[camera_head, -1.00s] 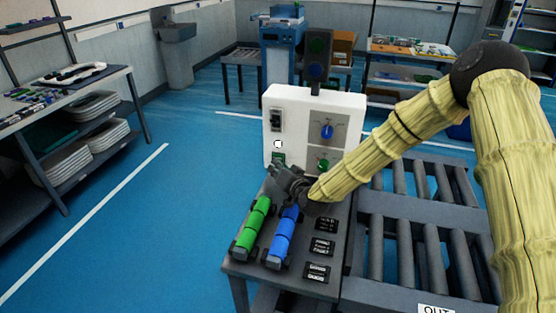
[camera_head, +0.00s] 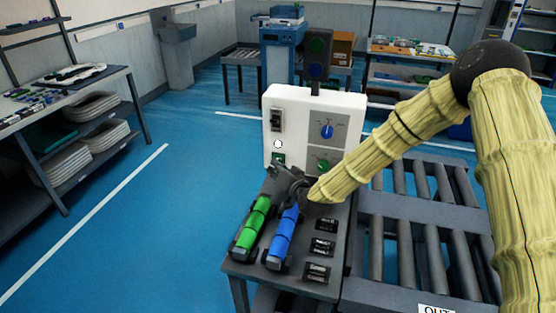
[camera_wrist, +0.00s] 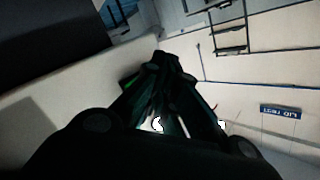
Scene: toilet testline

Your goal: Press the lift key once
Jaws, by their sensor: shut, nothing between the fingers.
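A white control box (camera_head: 350,110) stands at the back of a small grey table. Its left side has a black rocker switch (camera_head: 276,120), a small white round button (camera_head: 277,144) and a green key (camera_head: 279,158) below. I cannot read which is the lift key. My gripper (camera_head: 270,171) is shut and empty, just in front of the lower left of the box, close below the green key. Whether it touches is unclear. In the wrist view the dark fingers (camera_wrist: 168,62) meet at their tips, with a sliver of green (camera_wrist: 130,85) beside them.
A green roller (camera_head: 251,228) and a blue roller (camera_head: 282,238) lie on the table below my gripper. Several black labelled plates (camera_head: 322,248) sit to their right. The box also bears a blue knob (camera_head: 327,131) and a green knob (camera_head: 322,165). A roller conveyor (camera_head: 410,250) is at right.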

